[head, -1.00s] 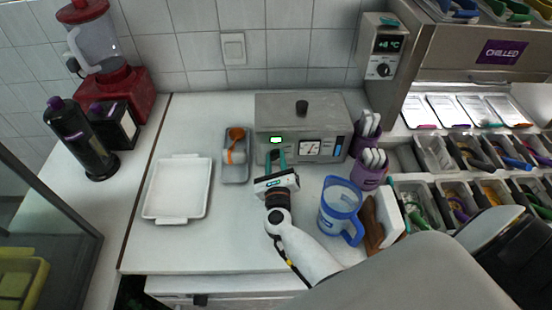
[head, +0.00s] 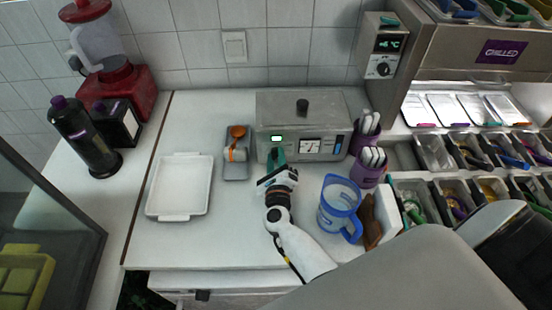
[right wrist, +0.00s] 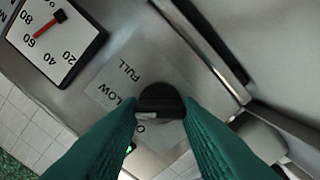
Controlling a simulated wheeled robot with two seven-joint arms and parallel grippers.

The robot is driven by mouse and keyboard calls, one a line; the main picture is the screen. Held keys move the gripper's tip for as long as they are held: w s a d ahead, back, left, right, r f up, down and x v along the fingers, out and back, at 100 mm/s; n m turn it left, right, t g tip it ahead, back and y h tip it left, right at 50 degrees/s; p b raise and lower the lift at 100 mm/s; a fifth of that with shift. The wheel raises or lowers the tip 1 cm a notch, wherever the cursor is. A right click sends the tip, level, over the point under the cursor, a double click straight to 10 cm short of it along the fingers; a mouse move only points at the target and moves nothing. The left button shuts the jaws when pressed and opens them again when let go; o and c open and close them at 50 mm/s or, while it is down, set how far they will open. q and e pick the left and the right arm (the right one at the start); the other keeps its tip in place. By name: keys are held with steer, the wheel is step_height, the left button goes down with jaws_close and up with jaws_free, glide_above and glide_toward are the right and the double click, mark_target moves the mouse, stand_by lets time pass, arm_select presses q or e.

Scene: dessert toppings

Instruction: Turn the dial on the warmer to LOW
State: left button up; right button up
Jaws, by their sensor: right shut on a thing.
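The warmer (head: 340,125) is a steel box with a lid and black knob at the back of the counter. Its dial (right wrist: 160,98) is a small black knob in the right wrist view, with FULL, LOW and a partly hidden label starting with O printed beside it. My right gripper (head: 277,153) is at the left of the warmer's front, below a green-lit display. Its green fingers (right wrist: 160,112) are shut on the dial, one on each side. A pale mark shows on the dial's lower edge, near the O label; the exact setting is unclear. My left gripper is not in view.
A temperature gauge (head: 310,147) sits right of the dial on the warmer's front. A grey tray with an orange-handled tool (head: 236,140) is left of it. A blue jug (head: 338,205) stands right of my right arm. A white tray (head: 180,214) lies left.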

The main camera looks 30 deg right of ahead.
steer(key=o, duration=1)
steer(key=b+v, duration=0.2)
steer(key=v, duration=0.9)
steer(key=shift+s+f+b, duration=0.1)
steer(key=shift+b, duration=0.25)
steer(key=shift+s+a, duration=0.25)
steer(key=shift+s, duration=0.1)
